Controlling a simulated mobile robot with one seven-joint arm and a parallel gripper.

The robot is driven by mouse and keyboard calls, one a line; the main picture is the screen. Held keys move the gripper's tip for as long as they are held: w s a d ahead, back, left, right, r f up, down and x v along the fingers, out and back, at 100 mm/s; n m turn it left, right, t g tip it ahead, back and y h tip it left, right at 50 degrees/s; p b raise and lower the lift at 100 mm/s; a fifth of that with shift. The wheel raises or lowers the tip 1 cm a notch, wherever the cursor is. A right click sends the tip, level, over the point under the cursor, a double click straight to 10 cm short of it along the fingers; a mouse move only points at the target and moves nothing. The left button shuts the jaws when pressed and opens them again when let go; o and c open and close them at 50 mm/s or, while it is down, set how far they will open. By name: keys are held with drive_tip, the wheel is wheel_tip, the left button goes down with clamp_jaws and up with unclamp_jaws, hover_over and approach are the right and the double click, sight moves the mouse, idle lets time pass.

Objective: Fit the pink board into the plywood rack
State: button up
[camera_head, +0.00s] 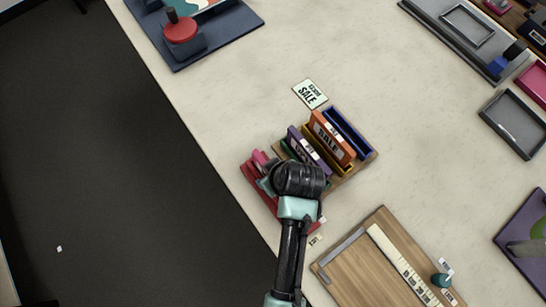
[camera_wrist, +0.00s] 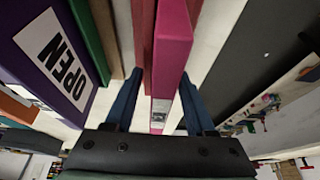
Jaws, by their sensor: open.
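The pink board (camera_wrist: 172,50) stands on edge between the two blue fingers of my gripper (camera_wrist: 160,78) in the wrist view. The fingers are open, one on each side of it, with a visible gap at least on the left. In the head view the pink board (camera_head: 260,157) shows only at its end, left of my wrist, which hides the rest. The plywood rack (camera_head: 361,166) holds upright boards: blue (camera_head: 347,132), orange with "SALE" (camera_head: 331,138), yellow and purple with "OPEN" (camera_wrist: 55,55). My wrist covers part of the rack's left side.
A red piece (camera_head: 257,186) lies by the table's left edge, beside the pink board. A wooden cutting board with a ruler (camera_head: 398,262) is at lower right. A small "SALE" card (camera_head: 310,94) lies behind the rack. The table is clear between rack and grey tray (camera_head: 515,124).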

drive_tip(key=shift+f, duration=0.1)
drive_tip(key=shift+c, duration=0.3)
clamp_jaws()
